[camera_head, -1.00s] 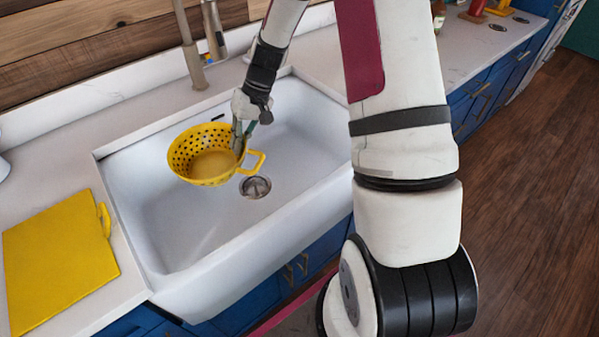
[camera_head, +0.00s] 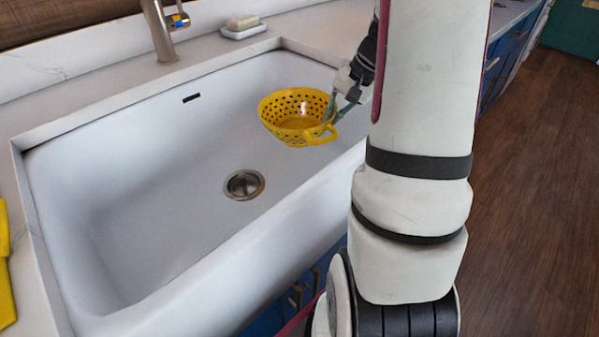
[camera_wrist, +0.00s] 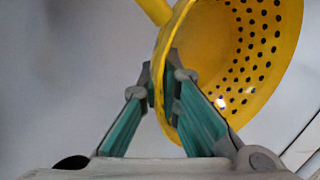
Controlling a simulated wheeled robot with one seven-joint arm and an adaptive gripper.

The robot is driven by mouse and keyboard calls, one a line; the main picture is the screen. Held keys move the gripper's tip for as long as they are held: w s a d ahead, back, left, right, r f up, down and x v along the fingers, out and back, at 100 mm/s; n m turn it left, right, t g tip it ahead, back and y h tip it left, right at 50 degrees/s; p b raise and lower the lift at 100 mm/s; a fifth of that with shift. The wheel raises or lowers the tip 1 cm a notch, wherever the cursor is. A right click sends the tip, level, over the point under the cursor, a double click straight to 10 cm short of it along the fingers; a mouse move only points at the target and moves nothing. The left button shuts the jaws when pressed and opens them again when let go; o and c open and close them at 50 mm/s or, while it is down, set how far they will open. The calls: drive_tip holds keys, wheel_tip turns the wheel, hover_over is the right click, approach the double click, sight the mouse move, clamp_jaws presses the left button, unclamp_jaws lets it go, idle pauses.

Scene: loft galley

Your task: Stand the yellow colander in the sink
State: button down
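The yellow colander (camera_head: 293,136) is within the sink's outline in the head view, right of the drain, with its opening up and roughly level. It also shows in the wrist view (camera_wrist: 215,50), with its holes on the right and a handle at the upper left. My gripper (camera_head: 334,106) is at the colander's right side, near a handle. In the wrist view my gripper (camera_wrist: 163,88) has one finger on each side of the rim and is closed on it. The white sink (camera_head: 120,190) is otherwise empty. I cannot tell whether the colander's base touches the sink floor.
The drain (camera_head: 244,184) lies open left of the colander. The faucet (camera_head: 160,30) rises behind the sink, and a soap dish (camera_head: 244,30) with a bar sits on the back counter. A yellow board (camera_head: 5,265) shows at the left edge. The basin's left half is free.

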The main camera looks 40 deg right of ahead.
drive_tip(key=shift+m, duration=0.3)
drive_tip(key=f+b, duration=0.1)
drive_tip(key=f, duration=0.2)
drive_tip(key=f+b, duration=0.1)
drive_tip(key=f, duration=0.3)
drive_tip(key=d+f+b, duration=0.1)
drive_tip(key=f, duration=0.2)
drive_tip(key=shift+s+f+b, duration=0.15)
drive_tip(key=shift+s+b, duration=0.15)
drive_tip(key=shift+s, duration=0.05)
drive_tip(key=c, duration=1.8)
unclamp_jaws()
